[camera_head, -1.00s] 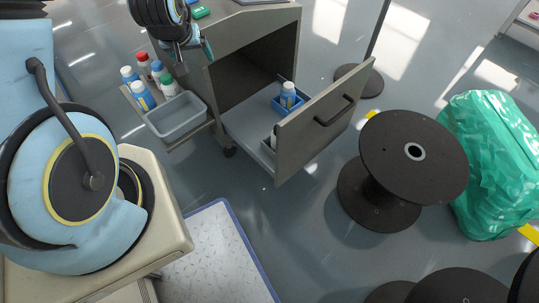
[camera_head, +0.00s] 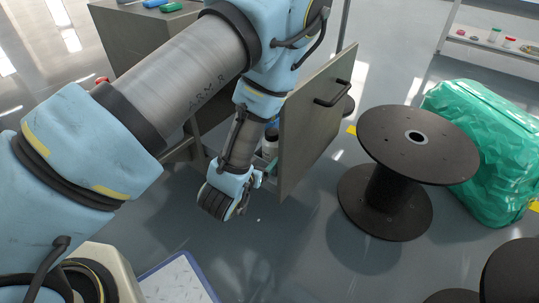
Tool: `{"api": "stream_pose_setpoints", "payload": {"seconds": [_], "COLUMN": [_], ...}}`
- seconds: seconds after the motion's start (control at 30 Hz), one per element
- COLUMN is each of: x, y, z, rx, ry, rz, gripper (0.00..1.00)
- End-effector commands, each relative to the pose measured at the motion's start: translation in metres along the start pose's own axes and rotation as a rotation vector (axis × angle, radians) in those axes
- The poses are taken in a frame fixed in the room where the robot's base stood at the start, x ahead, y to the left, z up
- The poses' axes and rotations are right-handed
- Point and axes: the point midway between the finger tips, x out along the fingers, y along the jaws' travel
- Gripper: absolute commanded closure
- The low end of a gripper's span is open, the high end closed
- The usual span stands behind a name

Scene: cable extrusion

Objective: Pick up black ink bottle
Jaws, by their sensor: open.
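A white bottle (camera_head: 270,149) with what looks like a dark cap stands in the pulled-out drawer, close behind the drawer front (camera_head: 310,122). It is only partly visible between my arm and the panel; its label cannot be read, so I cannot confirm it is the black ink bottle. My gripper (camera_head: 262,179) is open, small in view and partly hidden by my wrist. It is beside the drawer's front left corner, near the white bottle and apparently apart from it. A bit of blue, perhaps another bottle's cap, shows just behind.
My arm covers most of the grey cabinet (camera_head: 143,38) and the side bin area. A large black spool (camera_head: 418,145) stands right of the drawer, with a green wrapped bundle (camera_head: 488,150) beyond. A shelf (camera_head: 500,47) with small bottles is at top right.

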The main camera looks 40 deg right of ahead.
Motion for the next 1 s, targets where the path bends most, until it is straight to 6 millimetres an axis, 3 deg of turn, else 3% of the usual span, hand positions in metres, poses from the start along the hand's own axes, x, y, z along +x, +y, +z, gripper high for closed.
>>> {"api": "stream_pose_setpoints", "payload": {"seconds": [0.1,0.37,0.7,1.0], "x": [0.021,0.043,0.087,0.09], "y": [0.0,-0.001,-0.002,-0.003], "z": [0.0,-0.001,-0.003,-0.004], "rx": [0.0,-0.001,-0.001,-0.001], "ry": [0.004,0.001,0.001,-0.001], "rz": [0.0,-0.001,-0.001,-0.002], "gripper": [0.18,0.18,0.18,0.18]}}
